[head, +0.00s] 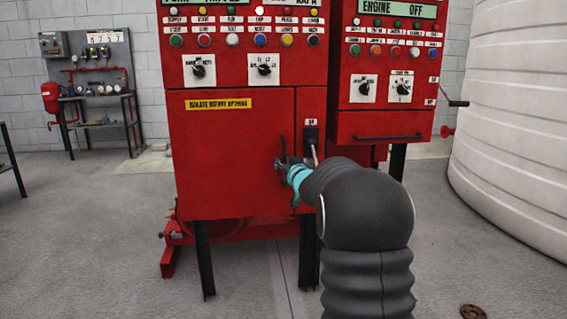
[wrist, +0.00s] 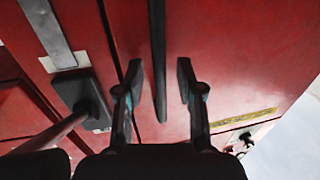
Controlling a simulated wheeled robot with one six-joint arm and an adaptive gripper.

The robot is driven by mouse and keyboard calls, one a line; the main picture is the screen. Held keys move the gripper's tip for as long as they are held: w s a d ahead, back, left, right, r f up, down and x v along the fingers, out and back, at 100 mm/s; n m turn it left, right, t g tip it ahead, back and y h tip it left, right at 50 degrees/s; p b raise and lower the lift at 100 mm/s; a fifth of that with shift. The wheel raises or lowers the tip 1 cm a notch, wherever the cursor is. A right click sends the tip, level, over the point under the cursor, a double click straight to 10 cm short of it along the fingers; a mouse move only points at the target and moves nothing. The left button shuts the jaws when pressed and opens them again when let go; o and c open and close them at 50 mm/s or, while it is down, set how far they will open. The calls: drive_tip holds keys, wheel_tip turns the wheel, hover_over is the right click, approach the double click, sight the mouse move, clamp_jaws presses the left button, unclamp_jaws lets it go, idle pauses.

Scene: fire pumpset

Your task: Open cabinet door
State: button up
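The red cabinet door (head: 225,150) is shut on the lower front of the left red cabinet, with a yellow label on it. Its dark vertical handle (head: 283,148) is near the door's right edge. The handle (wrist: 158,50) also shows in the wrist view as a long dark bar. My gripper (head: 282,166) is at the handle's lower part in the head view. In the wrist view my gripper (wrist: 160,83) is open, one finger on each side of the bar with visible gaps. The handle's lower part is partly hidden by my gripper in the head view.
A black switch with a lever (head: 311,137) sits just right of the door; it is close beside my gripper in the wrist view (wrist: 85,100). A second red cabinet (head: 390,125) stands to the right. The floor (head: 110,240) at front left is clear.

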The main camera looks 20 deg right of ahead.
drive_tip(key=shift+w, duration=0.3)
clamp_jaws()
